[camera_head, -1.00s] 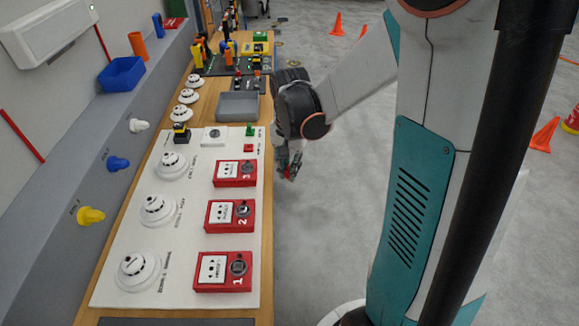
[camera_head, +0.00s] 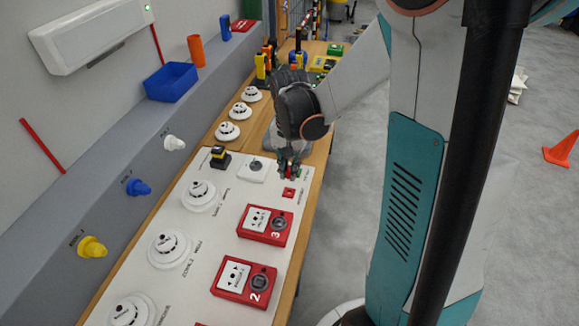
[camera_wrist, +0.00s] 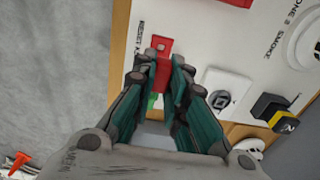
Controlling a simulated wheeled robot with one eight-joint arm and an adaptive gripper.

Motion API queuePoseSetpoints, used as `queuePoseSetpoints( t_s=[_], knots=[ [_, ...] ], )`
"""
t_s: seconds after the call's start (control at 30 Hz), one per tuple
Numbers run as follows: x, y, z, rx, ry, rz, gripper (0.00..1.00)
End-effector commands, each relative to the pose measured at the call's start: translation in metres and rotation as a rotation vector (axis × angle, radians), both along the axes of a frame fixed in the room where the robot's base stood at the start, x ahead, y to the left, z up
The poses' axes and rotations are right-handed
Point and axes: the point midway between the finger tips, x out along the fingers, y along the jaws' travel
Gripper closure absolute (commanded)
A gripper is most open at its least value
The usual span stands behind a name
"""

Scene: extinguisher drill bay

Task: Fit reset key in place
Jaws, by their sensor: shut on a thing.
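My gripper (camera_wrist: 162,82) is shut on a red piece, which I take to be the reset key (camera_wrist: 163,74), held between the green-lined fingers. Its lower end is hidden. A small red square plate with a dark spot (camera_wrist: 161,44) lies on the white panel just past the fingertips in the wrist view. In the head view the gripper (camera_head: 288,172) is above the panel's right edge, close to this red square (camera_head: 289,193). I cannot tell whether the key touches the panel. A green piece (camera_wrist: 152,101) shows partly behind the fingers.
The white panel (camera_head: 205,240) carries red call boxes (camera_head: 265,226), round white detectors (camera_head: 170,249), a white square unit with a round centre (camera_head: 253,168) and a black-yellow block (camera_head: 220,157). Open floor (camera_head: 350,220) lies right of the bench.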

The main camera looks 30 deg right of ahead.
Motion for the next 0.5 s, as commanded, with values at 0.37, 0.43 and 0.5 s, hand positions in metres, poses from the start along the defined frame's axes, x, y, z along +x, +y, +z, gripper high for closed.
queuePoseSetpoints(
  t_s=[0.37, 0.43, 0.5],
  knots=[
    [0.0, 0.0, -0.015, 0.0, 0.0, 0.002, 1.0],
    [0.0, 0.0, -0.021, 0.0, 0.0, 0.002, 1.0],
    [0.0, 0.0, -0.027, 0.0, 0.0, 0.002, 1.0]
  ],
)
